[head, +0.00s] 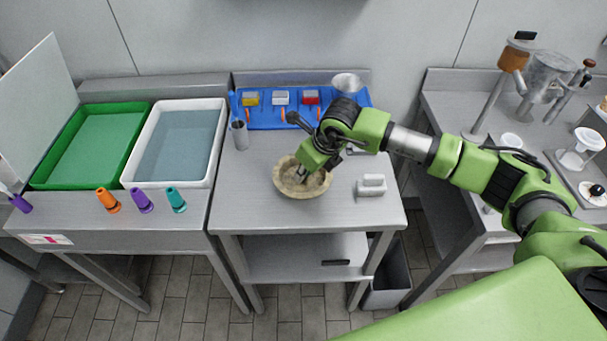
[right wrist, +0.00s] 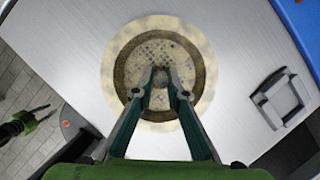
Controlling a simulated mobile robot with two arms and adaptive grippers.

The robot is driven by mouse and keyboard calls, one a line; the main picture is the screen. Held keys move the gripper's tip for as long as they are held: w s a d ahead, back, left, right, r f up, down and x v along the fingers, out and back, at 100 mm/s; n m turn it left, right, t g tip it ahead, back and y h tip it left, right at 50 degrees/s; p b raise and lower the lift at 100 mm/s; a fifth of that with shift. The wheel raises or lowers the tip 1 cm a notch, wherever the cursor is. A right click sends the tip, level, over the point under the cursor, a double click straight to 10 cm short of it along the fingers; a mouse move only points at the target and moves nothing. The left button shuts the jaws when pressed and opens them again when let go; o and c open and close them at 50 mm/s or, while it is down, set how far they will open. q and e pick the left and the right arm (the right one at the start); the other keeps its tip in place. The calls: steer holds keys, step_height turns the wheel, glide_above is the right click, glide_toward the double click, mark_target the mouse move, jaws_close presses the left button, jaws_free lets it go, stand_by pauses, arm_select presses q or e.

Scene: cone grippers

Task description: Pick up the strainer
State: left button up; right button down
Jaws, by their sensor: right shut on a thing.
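The strainer (head: 283,184) is a round, shallow, beige and brown speckled dish on the steel table. In the right wrist view the strainer (right wrist: 114,65) has a wide pale rim, a darker ring and a dotted centre. My right gripper (head: 302,174) reaches down into it from above. In the right wrist view its green and black fingers (right wrist: 160,92) are closed on a small grey part at the centre, which they partly hide. The strainer appears level; I cannot tell whether it is clear of the table. A green and black part (right wrist: 22,124), apparently my left gripper, shows at the left edge.
A blue tray (head: 263,121) with small coloured boxes lies behind. A grey metal cup (head: 240,136) stands at the left. Green (head: 57,176) and white (head: 210,172) tubs occupy the left counter. The table front is clear.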

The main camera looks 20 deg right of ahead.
steer(key=shift+r+b, duration=0.4)
steer(key=shift+r, duration=0.1)
step_height(320, 180, up, 2)
steer(key=shift+r+b, duration=0.1)
steer(key=shift+b, duration=0.65)
steer(key=s+r+b, duration=0.4)
steer(key=s+r, duration=0.6)
steer(key=s, duration=0.4)
steer(key=shift+a, duration=0.2)
steer(key=shift+f, duration=0.1)
